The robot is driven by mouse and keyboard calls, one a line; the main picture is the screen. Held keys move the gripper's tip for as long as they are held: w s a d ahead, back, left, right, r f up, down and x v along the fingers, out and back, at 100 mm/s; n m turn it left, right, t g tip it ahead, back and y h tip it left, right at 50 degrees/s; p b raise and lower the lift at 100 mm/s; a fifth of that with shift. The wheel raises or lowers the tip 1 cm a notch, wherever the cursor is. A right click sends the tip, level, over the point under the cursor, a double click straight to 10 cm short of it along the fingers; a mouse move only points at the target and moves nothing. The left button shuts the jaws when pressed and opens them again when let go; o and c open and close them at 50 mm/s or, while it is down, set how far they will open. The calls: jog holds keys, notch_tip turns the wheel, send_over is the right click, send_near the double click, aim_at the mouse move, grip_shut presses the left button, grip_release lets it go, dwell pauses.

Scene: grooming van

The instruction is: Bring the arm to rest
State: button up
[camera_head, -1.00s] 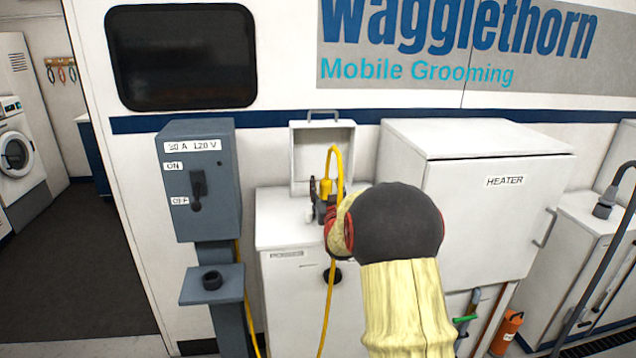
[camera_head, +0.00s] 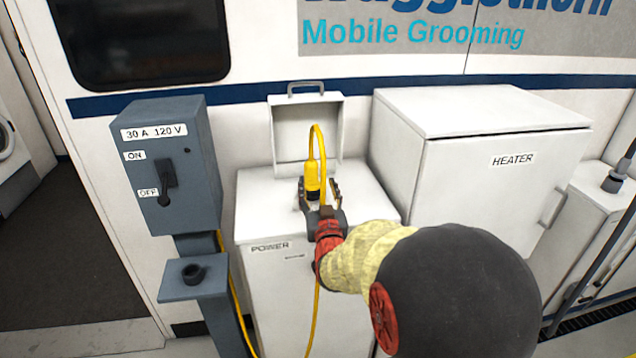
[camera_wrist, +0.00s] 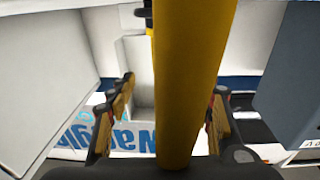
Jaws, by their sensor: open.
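My gripper (camera_head: 319,190) is open at the white POWER cabinet (camera_head: 272,275), its fingers on either side of a yellow plug (camera_head: 313,178). The yellow cord (camera_head: 318,135) arches up from the plug and hangs down past the cabinet front. In the wrist view the yellow plug or cord (camera_wrist: 185,80) runs large between the spread fingers of my gripper (camera_wrist: 170,98), with gaps on both sides. The plug stands upright before the raised lid (camera_head: 305,125). Its lower end is hidden, so I cannot tell how it is seated.
A grey switch box (camera_head: 172,165) stands left, its lever down by OFF, with a grey socket bracket (camera_head: 194,275) below. A white HEATER box (camera_head: 480,190) stands close on the right. The van wall is behind. Open floor (camera_head: 60,270) lies at the left.

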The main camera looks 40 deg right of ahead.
jog(key=shift+s+a+r, duration=0.15)
jog(key=shift+a+r, duration=0.15)
jog(key=shift+r, duration=0.05)
jog(key=shift+w+a+r, duration=0.15)
jog(key=shift+w+a, duration=0.15)
jog(key=shift+a, duration=0.05)
jog(key=s+a+n+g+y+p, duration=0.3)
jog(key=a+y, duration=0.4)
jog(key=a, duration=1)
jog(key=s+a+n+g+y, duration=0.1)
jog(key=s+a+n+g, duration=0.1)
jog(key=s+a, duration=0.5)
jog(key=s+a+n+g+y+p, duration=0.1)
jog(key=s+a+g, duration=0.4)
jog(key=s, duration=0.8)
jog(key=shift+a+f+n+y, duration=0.3)
jog(key=shift+a+n+y, duration=0.2)
jog(key=shift+a+y, duration=0.4)
jog(key=shift+o, duration=0.3)
jog(key=shift+s+a, duration=0.1)
